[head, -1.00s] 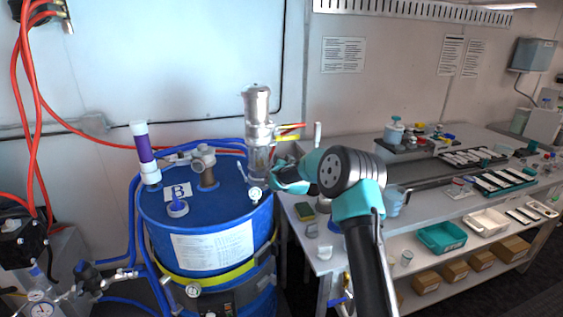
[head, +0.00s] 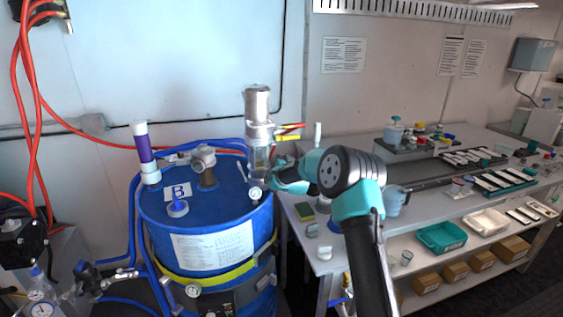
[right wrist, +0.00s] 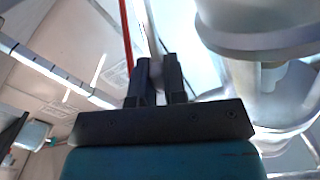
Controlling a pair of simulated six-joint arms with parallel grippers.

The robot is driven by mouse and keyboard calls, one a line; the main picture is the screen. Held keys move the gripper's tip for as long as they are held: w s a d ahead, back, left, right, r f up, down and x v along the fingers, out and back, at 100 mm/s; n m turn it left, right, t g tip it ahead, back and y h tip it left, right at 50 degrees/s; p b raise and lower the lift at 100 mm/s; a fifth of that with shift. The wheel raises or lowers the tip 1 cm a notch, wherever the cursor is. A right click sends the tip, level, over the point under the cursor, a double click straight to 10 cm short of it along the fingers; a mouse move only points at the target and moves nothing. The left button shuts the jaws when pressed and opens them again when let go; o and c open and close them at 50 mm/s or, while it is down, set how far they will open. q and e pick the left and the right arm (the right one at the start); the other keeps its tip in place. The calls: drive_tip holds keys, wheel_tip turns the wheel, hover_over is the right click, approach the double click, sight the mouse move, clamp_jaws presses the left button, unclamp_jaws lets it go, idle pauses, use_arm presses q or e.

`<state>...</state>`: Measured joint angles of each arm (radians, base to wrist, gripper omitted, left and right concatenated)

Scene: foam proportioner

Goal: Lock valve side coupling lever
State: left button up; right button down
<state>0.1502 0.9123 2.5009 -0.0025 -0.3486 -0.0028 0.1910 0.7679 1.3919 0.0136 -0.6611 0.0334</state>
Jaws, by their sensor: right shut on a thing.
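The clear and metal pump cylinder (head: 257,105) stands upright at the right of the blue drum's (head: 210,255) lid. Beside it are a red handle (head: 291,128) and a yellow handle (head: 287,138), which appear to belong to the valve. My right gripper (head: 273,178) is low against the right side of the cylinder; its fingers are hard to make out in the head view. In the right wrist view my right gripper (right wrist: 158,75) is shut on a thin grey lever (right wrist: 150,32), with the metal coupling body (right wrist: 265,45) close on the right. My left gripper is not in view.
A purple and white tube (head: 145,150) and a grey fitting (head: 204,160) stand on the drum lid. The workbench (head: 330,235) with trays and bottles lies to the right. Red hoses (head: 35,110) hang at the left.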

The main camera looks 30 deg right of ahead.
drive_tip(key=shift+w+a+r+n, duration=0.15)
drive_tip(key=shift+a+r+n, duration=0.1)
drive_tip(key=shift+a+n, duration=0.7)
drive_tip(key=shift+n, duration=0.25)
idle(0.5)
drive_tip(key=c, duration=1.2)
unclamp_jaws()
drive_tip(key=shift+o, duration=0.2)
drive_tip(key=v, duration=2)
drive_tip(key=shift+d, duration=0.15)
idle(0.6)
drive_tip(key=v, duration=1.7)
drive_tip(key=shift+s, duration=0.2)
